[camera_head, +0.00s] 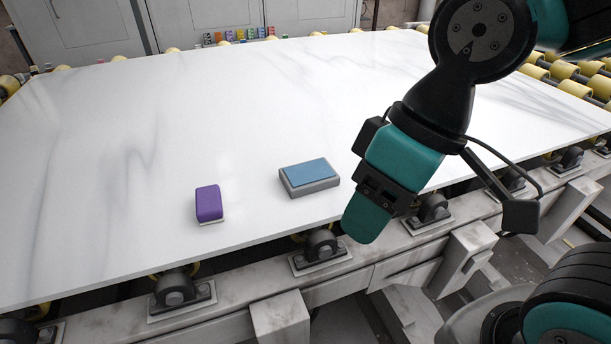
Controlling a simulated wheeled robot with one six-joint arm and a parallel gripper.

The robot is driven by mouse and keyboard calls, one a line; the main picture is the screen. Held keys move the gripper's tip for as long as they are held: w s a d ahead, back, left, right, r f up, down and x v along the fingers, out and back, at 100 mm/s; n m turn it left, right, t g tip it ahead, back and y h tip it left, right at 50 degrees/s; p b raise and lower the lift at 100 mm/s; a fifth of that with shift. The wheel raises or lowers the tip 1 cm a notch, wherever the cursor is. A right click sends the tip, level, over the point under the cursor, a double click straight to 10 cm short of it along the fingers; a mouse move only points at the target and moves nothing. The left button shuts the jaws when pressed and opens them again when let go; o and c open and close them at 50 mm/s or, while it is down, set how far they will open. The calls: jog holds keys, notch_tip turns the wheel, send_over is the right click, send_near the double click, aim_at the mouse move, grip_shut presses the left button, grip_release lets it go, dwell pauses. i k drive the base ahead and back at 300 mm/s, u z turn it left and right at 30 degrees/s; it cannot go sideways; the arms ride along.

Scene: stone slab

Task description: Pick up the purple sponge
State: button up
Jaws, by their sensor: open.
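The purple sponge (208,203) is a small rounded block with a pale underside. It lies on the white marble slab (130,150), left of centre and close to the slab's front edge. My gripper (364,220) is well to the right of the sponge, over the slab's front edge, and points down. It is open and touches neither the sponge nor the blue block. Its far side and the gap between its fingers are hidden from this view.
A grey block with a blue top (309,176) lies on the slab between the sponge and my gripper. Rollers (320,245) and a pale frame run below the front edge. Yellow rollers (560,70) stand at the back right. The slab's left and rear are clear.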

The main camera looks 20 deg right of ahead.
aim_at(209, 208)
jog(key=z, duration=0.05)
jog(key=i, duration=0.3)
jog(key=u, duration=0.8)
